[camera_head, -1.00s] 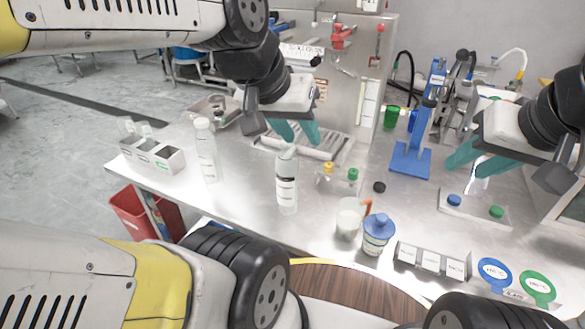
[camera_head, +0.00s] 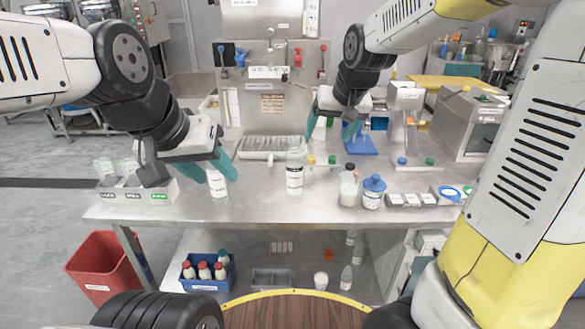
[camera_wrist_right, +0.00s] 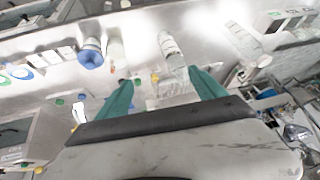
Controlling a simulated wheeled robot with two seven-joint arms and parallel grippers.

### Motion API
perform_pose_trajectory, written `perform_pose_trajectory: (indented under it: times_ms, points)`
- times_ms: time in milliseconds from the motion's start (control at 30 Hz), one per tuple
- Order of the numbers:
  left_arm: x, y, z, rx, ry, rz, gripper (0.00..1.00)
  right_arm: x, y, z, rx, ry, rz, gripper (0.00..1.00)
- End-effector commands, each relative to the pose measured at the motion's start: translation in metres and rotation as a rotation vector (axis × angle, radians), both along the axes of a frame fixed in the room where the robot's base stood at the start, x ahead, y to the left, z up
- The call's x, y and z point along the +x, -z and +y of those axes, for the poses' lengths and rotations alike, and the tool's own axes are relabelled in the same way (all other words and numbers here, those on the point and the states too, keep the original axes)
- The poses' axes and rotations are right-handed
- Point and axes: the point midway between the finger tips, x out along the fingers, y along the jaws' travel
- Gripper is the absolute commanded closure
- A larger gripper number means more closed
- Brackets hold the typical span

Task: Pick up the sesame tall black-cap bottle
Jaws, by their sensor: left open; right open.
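Two tall pale bottles with labels too small to read stand on the steel table: one in the middle (camera_head: 295,172), one at the left (camera_head: 218,188). No black cap is clear on either, and I cannot tell which holds sesame. A shorter bottle with whitish contents (camera_head: 349,190) stands right of the middle one, with something dark at its top. My left gripper (camera_head: 208,170) is open, its fingers overlapping the left bottle's top. My right gripper (camera_head: 331,132) is open and empty above the table's back. The right wrist view shows the middle bottle (camera_wrist_right: 172,50) beyond the open fingers (camera_wrist_right: 163,90).
A blue-lidded jar (camera_head: 372,193) stands beside the shorter bottle. Small yellow-capped (camera_head: 311,160) and green-capped (camera_head: 332,160) containers stand behind. A blue stand (camera_head: 361,145) is at the back right, a sorting box (camera_head: 140,192) at the left. The front of the table is clear.

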Motion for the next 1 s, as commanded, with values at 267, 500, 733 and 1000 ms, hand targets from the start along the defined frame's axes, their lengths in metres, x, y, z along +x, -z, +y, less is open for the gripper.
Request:
perform_pose_trajectory:
  times_ms: [267, 500, 733, 1000]
  points:
    - [0.000, 0.000, 0.000, 0.000, 0.000, 0.000, 0.55, 0.089, 0.061, 0.058, -0.098, -0.045, -0.014, 0.21]
    - [0.000, 0.000, 0.000, 0.000, 0.000, 0.000, 0.55, 0.112, 0.084, 0.074, -0.127, -0.059, -0.026, 0.21]
    - [0.000, 0.000, 0.000, 0.000, 0.000, 0.000, 0.55, 0.123, 0.107, 0.078, -0.127, -0.059, -0.025, 0.21]
    - [0.000, 0.000, 0.000, 0.000, 0.000, 0.000, 0.55, 0.138, 0.142, 0.084, -0.127, -0.059, -0.025, 0.21]
